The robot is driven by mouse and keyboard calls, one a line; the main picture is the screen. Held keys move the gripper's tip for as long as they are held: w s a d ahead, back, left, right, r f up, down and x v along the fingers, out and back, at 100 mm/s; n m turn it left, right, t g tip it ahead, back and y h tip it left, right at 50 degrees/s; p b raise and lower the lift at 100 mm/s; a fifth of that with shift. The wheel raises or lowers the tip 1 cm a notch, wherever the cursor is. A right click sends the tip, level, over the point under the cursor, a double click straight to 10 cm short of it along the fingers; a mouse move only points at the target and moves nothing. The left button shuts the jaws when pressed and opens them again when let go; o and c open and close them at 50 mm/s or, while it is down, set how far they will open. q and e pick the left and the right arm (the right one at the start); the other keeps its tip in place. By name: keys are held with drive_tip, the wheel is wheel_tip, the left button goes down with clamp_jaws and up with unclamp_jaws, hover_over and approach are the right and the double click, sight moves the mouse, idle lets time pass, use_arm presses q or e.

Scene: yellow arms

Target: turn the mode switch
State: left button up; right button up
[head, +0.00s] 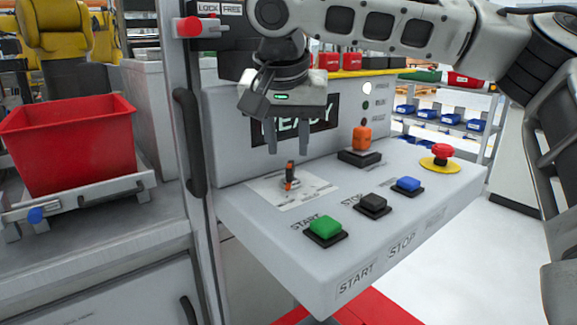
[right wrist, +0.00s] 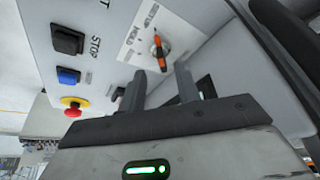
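The mode switch (head: 290,178) is a small knob with an orange-and-dark pointer on a white label plate (head: 312,189), at the left of the sloped control panel. It also shows in the right wrist view (right wrist: 159,50), ahead of the fingers, on its labelled plate (right wrist: 150,28). My right gripper (head: 287,151) hangs just above and behind the switch in the head view, fingers apart with nothing between them. In the right wrist view the two fingers (right wrist: 160,82) are spread and do not touch the switch. My left gripper is not in view.
The panel carries a green START button (head: 325,227), a black STOP button (head: 373,203), a blue button (head: 408,185), a red emergency stop (head: 442,151) and an orange switch (head: 362,138). A door frame with a black handle (head: 189,142) and a red bin (head: 72,145) stand left.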

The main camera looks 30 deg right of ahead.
sight(289, 167)
drive_tip(key=shift+x, duration=2.65)
drive_tip(key=shift+w, duration=0.1)
clamp_jaws()
